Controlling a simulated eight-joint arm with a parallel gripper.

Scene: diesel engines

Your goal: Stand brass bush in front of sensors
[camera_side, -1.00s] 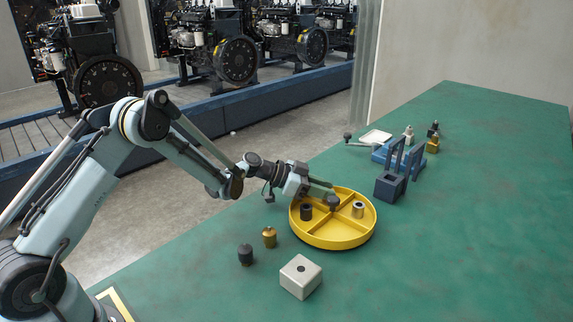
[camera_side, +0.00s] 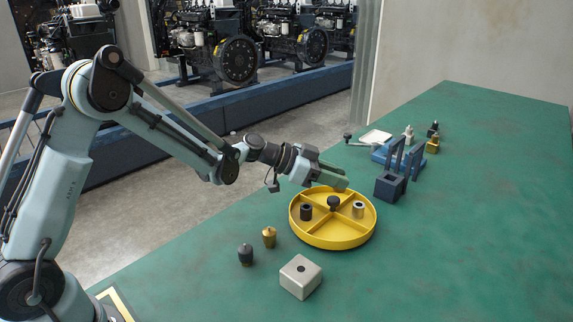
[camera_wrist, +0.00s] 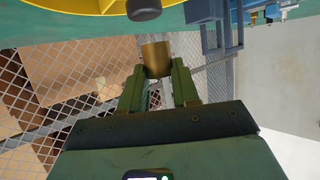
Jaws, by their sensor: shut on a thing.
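My gripper (camera_side: 342,177) is above the back rim of the round yellow tray (camera_side: 333,242). In the wrist view, my gripper (camera_wrist: 157,70) is shut on the brass bush (camera_wrist: 156,55), a plain brass cylinder between the fingertips. The bush cannot be made out in the side view. Two small fittings with narrowed tops, one dark (camera_side: 246,255) and one brass (camera_side: 269,238), stand left of the tray. Other small fittings, pale (camera_side: 409,134), dark (camera_side: 433,129) and brass (camera_side: 433,146), stand at the back. I cannot tell which are the sensors.
A dark bush (camera_side: 306,212) and a steel bush (camera_side: 358,210) stand in separate tray compartments around a dark central knob (camera_side: 333,203). A pale block with a hole (camera_side: 300,277) stands in front. A blue fixture with uprights (camera_side: 390,187) is behind right. The green table's right side is clear.

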